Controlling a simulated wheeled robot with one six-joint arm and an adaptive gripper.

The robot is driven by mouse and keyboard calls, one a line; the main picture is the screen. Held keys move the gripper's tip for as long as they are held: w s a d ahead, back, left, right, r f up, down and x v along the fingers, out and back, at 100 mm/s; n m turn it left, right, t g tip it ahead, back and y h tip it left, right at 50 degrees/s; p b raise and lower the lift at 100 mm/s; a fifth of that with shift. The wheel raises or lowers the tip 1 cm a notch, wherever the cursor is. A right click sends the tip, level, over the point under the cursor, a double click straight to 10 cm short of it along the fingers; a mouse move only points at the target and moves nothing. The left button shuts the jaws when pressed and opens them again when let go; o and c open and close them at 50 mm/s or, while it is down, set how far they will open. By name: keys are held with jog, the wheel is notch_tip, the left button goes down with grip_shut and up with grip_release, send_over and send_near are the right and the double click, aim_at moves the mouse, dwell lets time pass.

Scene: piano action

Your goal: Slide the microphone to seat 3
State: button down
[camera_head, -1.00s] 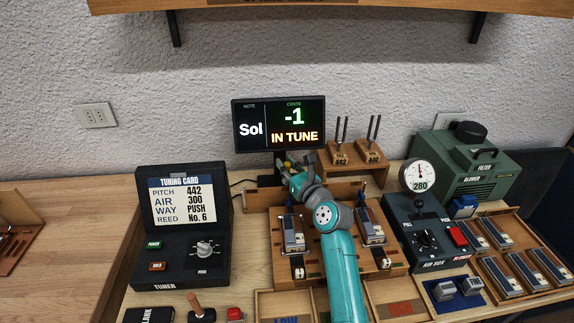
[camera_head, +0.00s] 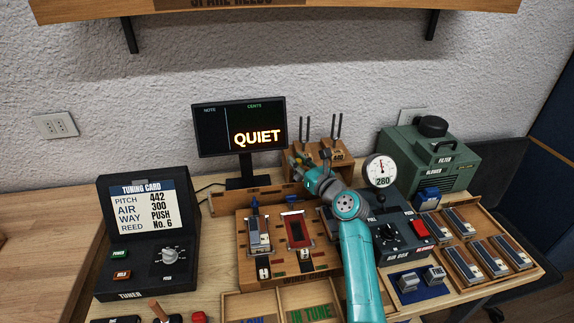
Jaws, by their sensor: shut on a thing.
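My gripper (camera_head: 299,162) is at the back of the wind chest board (camera_head: 284,265), in front of the fork stand. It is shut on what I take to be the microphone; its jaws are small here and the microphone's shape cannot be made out. The left seat of the board holds a reed block (camera_head: 258,236). The seat to its right (camera_head: 298,232) shows an empty red slot. My arm covers most of the right side of the board, including the seat there. The display (camera_head: 239,127) reads QUIET.
The tuner (camera_head: 148,238) stands at left. The air box (camera_head: 390,238) with its gauge (camera_head: 380,169) stands right of my arm, close to it. A fork stand (camera_head: 322,158) is behind my gripper. The green blower (camera_head: 428,160) and a tray of reeds (camera_head: 508,238) are at right.

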jog(key=d, duration=0.2)
jog(key=w+d, duration=0.1)
jog(key=d, duration=0.2)
jog(key=w+d, duration=0.1)
jog(key=d, duration=0.1)
jog(key=shift+d, duration=0.15)
jog(key=c, duration=1)
grip_release()
jog(key=shift+w+d, duration=0.1)
jog(key=shift+d, duration=0.05)
jog(key=v, duration=1.2)
